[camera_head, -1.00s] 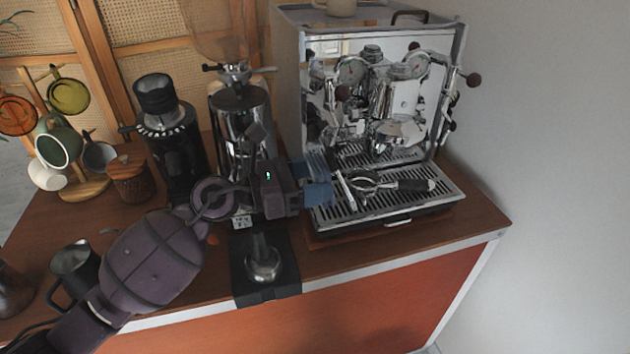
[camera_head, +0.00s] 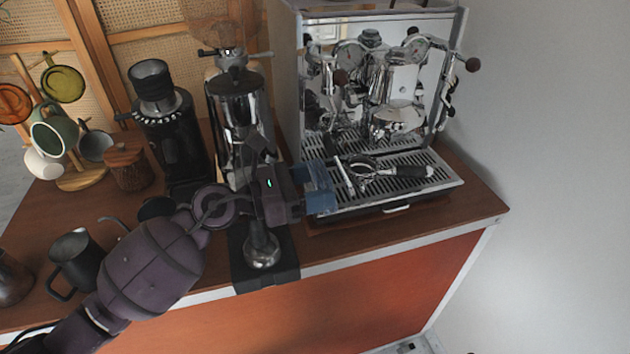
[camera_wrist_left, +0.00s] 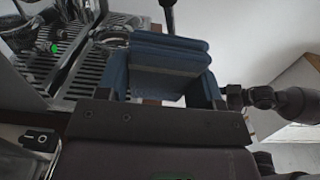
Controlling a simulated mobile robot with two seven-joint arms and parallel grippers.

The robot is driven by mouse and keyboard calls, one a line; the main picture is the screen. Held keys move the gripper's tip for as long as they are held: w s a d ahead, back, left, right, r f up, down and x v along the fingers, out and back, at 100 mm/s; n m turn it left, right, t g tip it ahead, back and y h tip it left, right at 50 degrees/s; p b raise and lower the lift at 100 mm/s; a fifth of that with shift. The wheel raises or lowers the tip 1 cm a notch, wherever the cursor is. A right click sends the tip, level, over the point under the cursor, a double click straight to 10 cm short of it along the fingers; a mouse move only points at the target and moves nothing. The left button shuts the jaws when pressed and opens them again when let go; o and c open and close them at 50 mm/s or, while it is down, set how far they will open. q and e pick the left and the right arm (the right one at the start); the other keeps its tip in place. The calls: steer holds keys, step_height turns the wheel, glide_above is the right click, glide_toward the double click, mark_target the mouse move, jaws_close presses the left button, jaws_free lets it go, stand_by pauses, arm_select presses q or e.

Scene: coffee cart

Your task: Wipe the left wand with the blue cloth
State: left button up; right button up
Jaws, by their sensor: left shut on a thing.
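My left gripper (camera_head: 312,190) is shut on the folded blue cloth (camera_head: 322,184), held at the front left corner of the espresso machine's drip tray. The cloth (camera_wrist_left: 168,62) fills the space between the blue-sided fingers (camera_wrist_left: 164,90) in the left wrist view. The espresso machine (camera_head: 452,60) is chrome. Its left wand (camera_head: 332,108) hangs below a dark knob, behind and above the cloth, and is hard to tell from the reflections. I see a gap between cloth and wand in the head view. My right gripper is not in view.
A portafilter (camera_head: 362,168) lies on the drip tray (camera_head: 420,200), close right of the cloth. A tamper (camera_head: 261,248) stands on a black mat (camera_head: 285,277) below my gripper. Two grinders (camera_head: 237,110) stand behind my arm. A dark pitcher (camera_head: 76,258) is at the left.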

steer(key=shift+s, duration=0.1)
arm_select(q)
steer(key=shift+b+v, duration=0.35)
steer(key=shift+v, duration=1.35)
steer(key=shift+b+v, duration=0.3)
steer(key=shift+v, duration=1.5)
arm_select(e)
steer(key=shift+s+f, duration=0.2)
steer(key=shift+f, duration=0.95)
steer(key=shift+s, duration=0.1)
